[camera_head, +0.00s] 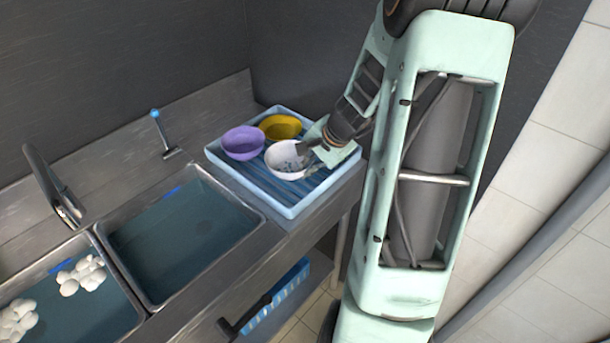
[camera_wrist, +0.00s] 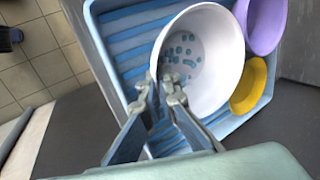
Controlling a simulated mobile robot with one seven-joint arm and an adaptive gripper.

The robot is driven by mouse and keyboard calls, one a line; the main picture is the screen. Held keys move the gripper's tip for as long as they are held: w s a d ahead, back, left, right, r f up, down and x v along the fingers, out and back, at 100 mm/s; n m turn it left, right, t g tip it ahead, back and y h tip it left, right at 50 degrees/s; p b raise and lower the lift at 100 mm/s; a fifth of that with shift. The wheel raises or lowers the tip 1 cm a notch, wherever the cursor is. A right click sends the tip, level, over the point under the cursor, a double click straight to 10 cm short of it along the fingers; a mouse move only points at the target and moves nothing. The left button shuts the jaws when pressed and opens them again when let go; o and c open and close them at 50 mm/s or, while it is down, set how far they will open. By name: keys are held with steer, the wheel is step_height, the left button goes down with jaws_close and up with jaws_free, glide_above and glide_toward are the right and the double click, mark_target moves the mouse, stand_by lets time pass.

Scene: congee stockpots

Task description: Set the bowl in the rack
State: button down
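The white bowl (camera_head: 279,158), with blue-green spots inside, is at the front of the blue slatted rack (camera_head: 245,183). In the wrist view the bowl (camera_wrist: 212,72) is over the slats of the rack (camera_wrist: 118,50), open side towards the camera. I cannot tell whether its base touches the slats. My gripper (camera_head: 303,154) reaches in from the right to the bowl's rim. In the wrist view the fingertips of my gripper (camera_wrist: 162,90) are close together with the rim between them, one inside and one outside the bowl.
A purple bowl (camera_head: 242,143) and a yellow bowl (camera_head: 281,126) sit in the rack behind the white one. Left of the rack are two sink basins (camera_head: 180,235) with a tap (camera_head: 52,185); white lumps (camera_head: 82,275) lie in the left basin. A dark wall stands behind.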

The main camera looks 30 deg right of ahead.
step_height(320, 180, down, 2)
steer(key=shift+w+f+b, duration=0.1)
steer(key=shift+f+b, duration=0.15)
steer(key=shift+b, duration=0.15)
steer(key=shift+s, duration=0.25)
steer(key=shift+f, duration=0.1)
steer(key=shift+f+b, duration=0.15)
steer(key=shift+b, duration=0.2)
steer(key=c, duration=2.2)
jaws_free()
steer(key=shift+o, duration=0.2)
